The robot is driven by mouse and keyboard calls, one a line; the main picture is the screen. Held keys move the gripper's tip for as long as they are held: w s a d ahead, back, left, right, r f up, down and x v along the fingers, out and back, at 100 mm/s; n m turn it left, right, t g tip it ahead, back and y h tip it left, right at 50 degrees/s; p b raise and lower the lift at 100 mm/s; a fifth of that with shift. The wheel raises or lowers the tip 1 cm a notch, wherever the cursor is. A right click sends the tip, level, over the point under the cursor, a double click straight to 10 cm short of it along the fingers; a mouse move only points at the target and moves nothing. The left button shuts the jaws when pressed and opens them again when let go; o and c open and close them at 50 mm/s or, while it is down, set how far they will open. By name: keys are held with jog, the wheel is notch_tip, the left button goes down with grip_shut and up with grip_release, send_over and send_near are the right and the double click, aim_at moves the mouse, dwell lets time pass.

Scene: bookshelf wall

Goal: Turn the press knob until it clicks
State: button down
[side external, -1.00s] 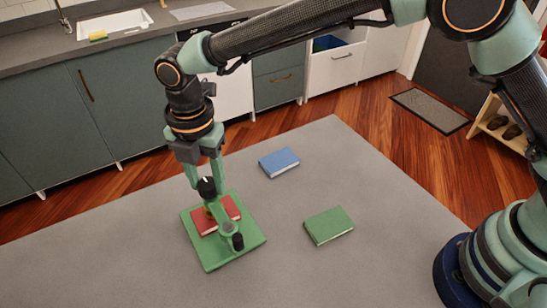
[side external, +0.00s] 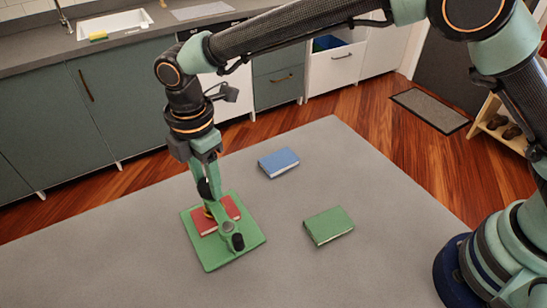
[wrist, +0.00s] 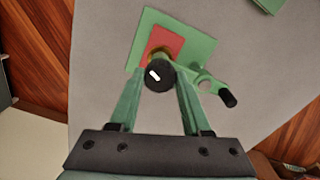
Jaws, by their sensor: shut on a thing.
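The press knob (wrist: 158,76) is round and black with a white mark on top. It also shows, partly hidden by my fingers, in the side view (side external: 205,188). My gripper (wrist: 160,82) points down over the press and is shut on the knob, one finger on each side. The green press base (side external: 212,258) lies on the grey table. A red book (side external: 206,224) lies on the base below the knob; it also shows in the wrist view (wrist: 172,42). A green arm with a black handle (wrist: 228,97) sticks out beside the knob.
A blue book (side external: 279,162) and a green book (side external: 329,226) lie on the grey table (side external: 370,270), to the right of the press and apart from it. The table around the press is otherwise clear. A kitchen counter (side external: 50,58) stands behind.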

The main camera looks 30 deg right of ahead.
aim_at(207, 183)
jog(key=m, duration=0.5)
jog(key=shift+m, duration=0.3)
jog(key=m, duration=1.2)
jog(key=shift+r+m, duration=0.1)
jog(key=shift+m, duration=0.2)
jog(key=m, duration=0.5)
jog(key=shift+m, duration=0.4)
jog(key=shift+c, duration=1.8)
grip_release()
notch_tip(207, 183, up, 12)
